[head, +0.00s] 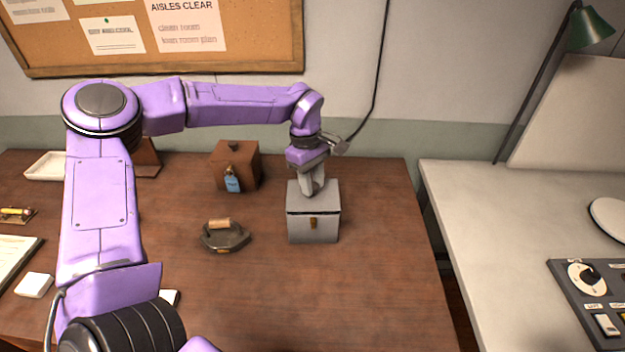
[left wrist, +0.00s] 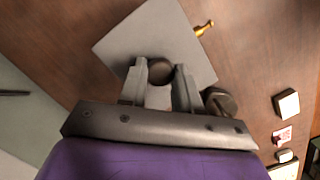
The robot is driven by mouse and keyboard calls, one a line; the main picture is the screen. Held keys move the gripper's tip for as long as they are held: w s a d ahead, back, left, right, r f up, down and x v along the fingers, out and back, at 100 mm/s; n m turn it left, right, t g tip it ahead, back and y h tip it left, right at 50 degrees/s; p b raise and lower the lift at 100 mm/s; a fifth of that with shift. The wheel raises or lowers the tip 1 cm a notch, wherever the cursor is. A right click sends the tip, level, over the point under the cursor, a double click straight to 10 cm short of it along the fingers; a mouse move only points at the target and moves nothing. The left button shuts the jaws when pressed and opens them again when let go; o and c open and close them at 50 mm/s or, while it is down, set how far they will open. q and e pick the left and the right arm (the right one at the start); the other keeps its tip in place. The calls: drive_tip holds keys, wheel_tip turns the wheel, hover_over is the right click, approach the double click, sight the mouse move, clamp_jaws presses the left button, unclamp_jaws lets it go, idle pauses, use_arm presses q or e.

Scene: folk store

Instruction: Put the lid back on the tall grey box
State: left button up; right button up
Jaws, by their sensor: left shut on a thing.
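The tall grey box (head: 313,231) stands upright near the right side of the brown table, with a brass clasp on its front. Its grey lid (head: 328,190) is at the top of the box, apparently lined up with it; a thin dark line runs between lid and box. I cannot tell whether the lid is fully seated. My left gripper (head: 312,189) comes from above and is shut on the lid's round dark knob, which shows between the fingers in the left wrist view (left wrist: 160,70). The lid's square top (left wrist: 150,35) hides the box there. My right gripper is not in view.
A brown box (head: 234,168) with a blue tag stands to the left, and an old iron (head: 223,237) lies left of the grey box. A white tray (head: 45,166) is far left. The table's right edge and a gap to a pale desk (head: 520,215) are close by.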

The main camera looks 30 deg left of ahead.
use_arm(q)
drive_tip(key=shift+f, duration=0.35)
idle(0.4)
drive_tip(key=shift+f+p, duration=0.1)
drive_tip(key=shift+p, duration=0.25)
idle(0.3)
drive_tip(key=o, duration=1.6)
wheel_tip(320, 180, up, 7)
drive_tip(key=p, duration=0.7)
clamp_jaws()
drive_tip(key=shift+f, duration=0.1)
idle(0.9)
